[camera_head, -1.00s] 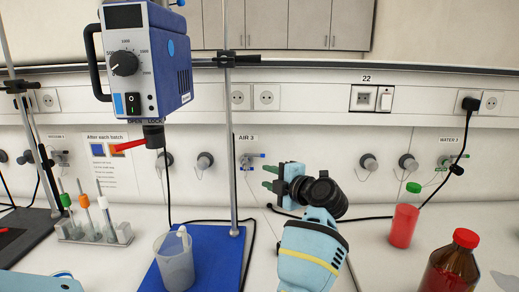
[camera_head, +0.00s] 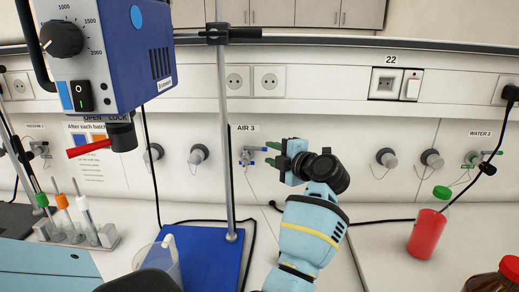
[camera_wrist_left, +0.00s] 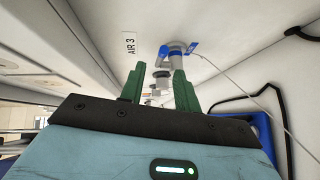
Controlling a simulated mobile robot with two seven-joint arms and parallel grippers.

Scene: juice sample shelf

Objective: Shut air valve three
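The air 3 valve (camera_head: 248,155) is a small grey wall tap with a blue handle, under the "AIR 3" label. My left gripper (camera_head: 269,153) has green fingers and is just right of the valve in the head view, at about its height. In the left wrist view, the valve (camera_wrist_left: 172,50) with its blue handle (camera_wrist_left: 193,48) lies beyond the fingertips. The fingers (camera_wrist_left: 160,69) are apart with nothing gripped between them. Whether a finger touches the valve cannot be told. My right gripper is not in view.
A metal stand rod (camera_head: 224,120) rises left of the valve, holding a blue stirrer motor (camera_head: 140,50). A beaker (camera_head: 160,262) stands on the blue base (camera_head: 212,258). A red juice bottle (camera_head: 427,232) is at right. The bench right of my arm is mostly clear.

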